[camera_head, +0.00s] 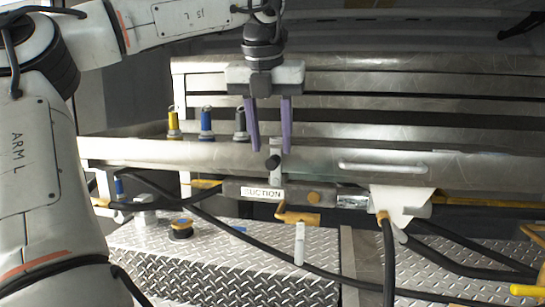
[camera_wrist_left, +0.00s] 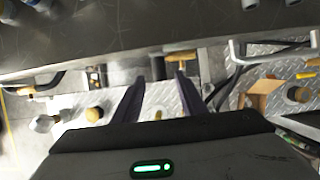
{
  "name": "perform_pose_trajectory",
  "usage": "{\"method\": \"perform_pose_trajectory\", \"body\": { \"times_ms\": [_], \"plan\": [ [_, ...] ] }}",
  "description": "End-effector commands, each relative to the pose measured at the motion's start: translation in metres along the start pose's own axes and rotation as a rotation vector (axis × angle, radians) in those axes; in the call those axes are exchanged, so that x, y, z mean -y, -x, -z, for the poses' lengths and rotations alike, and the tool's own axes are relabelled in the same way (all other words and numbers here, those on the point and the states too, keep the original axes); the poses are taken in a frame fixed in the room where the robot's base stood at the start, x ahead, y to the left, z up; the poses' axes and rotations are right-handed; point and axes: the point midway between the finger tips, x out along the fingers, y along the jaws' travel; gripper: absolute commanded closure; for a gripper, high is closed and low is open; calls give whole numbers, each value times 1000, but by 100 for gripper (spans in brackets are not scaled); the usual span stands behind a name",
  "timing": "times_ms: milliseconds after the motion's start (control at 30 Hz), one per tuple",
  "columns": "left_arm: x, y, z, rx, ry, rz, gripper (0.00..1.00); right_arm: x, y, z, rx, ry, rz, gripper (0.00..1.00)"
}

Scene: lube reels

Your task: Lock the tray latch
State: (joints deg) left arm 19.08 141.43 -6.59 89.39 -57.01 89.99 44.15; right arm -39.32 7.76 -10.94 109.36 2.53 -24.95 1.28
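The tray (camera_head: 330,157) is a long silver metal box with a bar handle (camera_head: 382,168) on its front face. A small latch with a dark round knob (camera_head: 273,162) and a pale upright metal plate sits on the tray front, left of that handle. My left gripper (camera_head: 270,150) points down with its two purple fingers apart. In the head view the fingertips lie on either side of the latch plate, just above the knob; I cannot tell whether they touch it. The left wrist view shows the fingers (camera_wrist_left: 160,80) apart, with no object clearly held. My right gripper is not in view.
Yellow, blue and dark fittings (camera_head: 206,122) stand behind the tray's front at left. Below are a SUCTION label (camera_head: 263,194), a brass-coloured fitting (camera_head: 297,215), black hoses (camera_head: 387,262) and a diamond-plate deck (camera_head: 215,265). A white bracket (camera_head: 402,200) projects at right.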

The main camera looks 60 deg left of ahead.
Motion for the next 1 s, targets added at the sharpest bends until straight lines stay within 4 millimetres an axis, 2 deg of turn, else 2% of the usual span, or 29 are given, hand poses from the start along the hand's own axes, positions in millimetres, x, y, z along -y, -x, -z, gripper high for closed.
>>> {"method": "perform_pose_trajectory", "body": {
  "times_ms": [100, 300, 1000],
  "plan": [
    [0, 22, 0, 2, 1, -1, 62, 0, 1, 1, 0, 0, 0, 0],
    [0, 40, 0, -1, 0, -1, 62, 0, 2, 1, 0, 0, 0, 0],
    [0, 41, 0, -1, 0, 0, 62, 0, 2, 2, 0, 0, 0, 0]
  ]
}}
